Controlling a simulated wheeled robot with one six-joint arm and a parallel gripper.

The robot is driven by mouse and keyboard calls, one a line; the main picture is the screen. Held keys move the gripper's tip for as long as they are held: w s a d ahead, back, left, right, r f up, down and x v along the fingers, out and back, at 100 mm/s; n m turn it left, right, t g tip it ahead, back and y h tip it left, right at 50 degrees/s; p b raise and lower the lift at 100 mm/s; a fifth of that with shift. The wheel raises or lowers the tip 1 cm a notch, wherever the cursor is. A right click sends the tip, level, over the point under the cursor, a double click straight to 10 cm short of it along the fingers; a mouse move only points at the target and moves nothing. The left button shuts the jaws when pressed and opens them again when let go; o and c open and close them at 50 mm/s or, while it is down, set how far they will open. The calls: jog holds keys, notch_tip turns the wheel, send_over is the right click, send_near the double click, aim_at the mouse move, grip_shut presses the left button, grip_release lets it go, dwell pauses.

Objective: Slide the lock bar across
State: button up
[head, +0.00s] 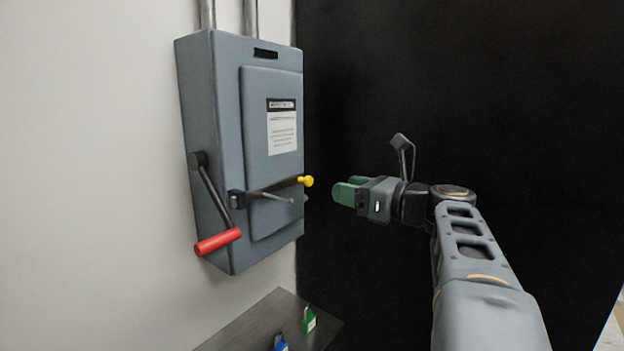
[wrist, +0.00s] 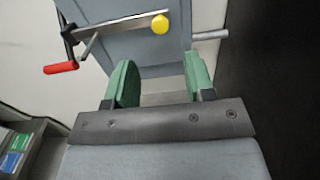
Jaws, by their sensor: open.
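The lock bar (head: 275,187) is a thin dark bar across the lower front of the grey switch box (head: 215,120). Its left end sits in a dark bracket (head: 237,199) and its right end has a yellow knob (head: 306,181). In the wrist view the knob (wrist: 160,23) shows beyond the fingers, a little left of the middle between them. My gripper (head: 345,193) is open and empty, with green fingertips. It is to the right of the yellow knob, with a gap between. The fingers (wrist: 160,80) also show in the wrist view, apart and touching nothing.
A lever with a red grip (head: 218,242) hangs down at the box's left side. A thin grey rod (head: 275,197) sticks out just below the bar.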

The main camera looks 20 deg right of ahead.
aim_at(311, 181)
jog(key=p+x, duration=0.1)
jog(key=x, duration=0.8)
jog(key=shift+w+a+p, duration=0.15)
jog(key=shift+w+p, duration=0.1)
jog(key=shift+p, duration=0.15)
grip_shut()
